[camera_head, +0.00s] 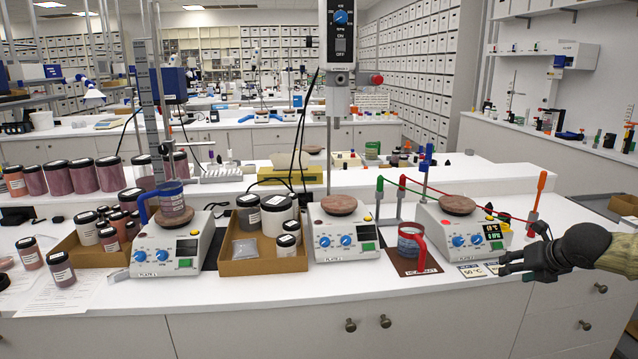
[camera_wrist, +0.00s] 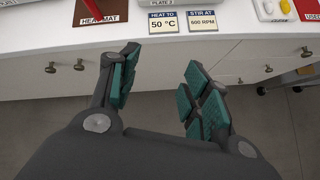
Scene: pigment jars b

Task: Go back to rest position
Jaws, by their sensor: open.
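My gripper (camera_head: 513,264) is at the right of the head view, in front of the bench's front edge and near the right-hand hot plate. In the wrist view my gripper (camera_wrist: 157,88) shows two green-padded fingers spread apart with nothing between them. Beyond the fingertips are the white bench edge and the cards reading "HEAT TO 50 °C" (camera_wrist: 163,22) and "STIR AT 600 RPM" (camera_wrist: 202,20).
A red-handled beaker (camera_head: 409,243) stands on the brown heat mat (camera_head: 428,266). Three hot plates stand in a row; the right one (camera_head: 462,235) has a lit display, and a blue-handled beaker (camera_head: 172,199) stands on the left one (camera_head: 165,248). Jars and cardboard trays (camera_head: 262,265) fill the left.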

